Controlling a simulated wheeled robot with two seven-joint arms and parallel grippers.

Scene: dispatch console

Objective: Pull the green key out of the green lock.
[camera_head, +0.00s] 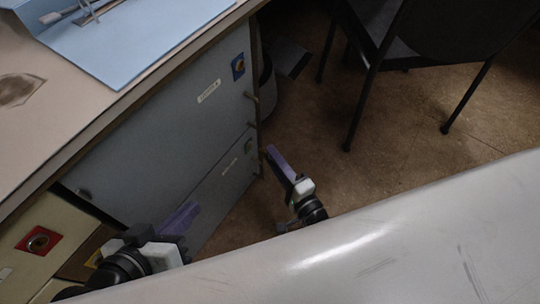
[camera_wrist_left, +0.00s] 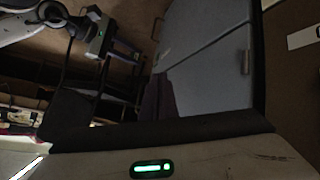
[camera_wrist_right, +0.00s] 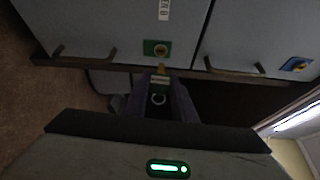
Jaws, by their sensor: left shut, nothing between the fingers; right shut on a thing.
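The green lock (camera_wrist_right: 157,48) is a green plate with a round brass keyhole on a grey cabinet door in the right wrist view. My right gripper (camera_wrist_right: 160,85) is shut on the green key (camera_wrist_right: 160,70), whose brass-coloured end points at the lock; a ring hangs between the fingers. I cannot tell whether the key's tip is inside the keyhole. In the head view my right gripper (camera_head: 275,155) is beside the cabinet's far edge; lock and key are not visible there. My left gripper (camera_head: 190,212) is shut and empty in front of the cabinet; its fingers show dark in the left wrist view (camera_wrist_left: 157,100).
The grey cabinet (camera_head: 170,140) has protruding handles (camera_head: 252,97), a blue lock plate (camera_head: 238,66) and, nearer, a red lock plate (camera_head: 39,241) on a cream drawer. A blue mat (camera_head: 140,45) covers part of the desktop. A black chair (camera_head: 400,50) stands on open floor.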

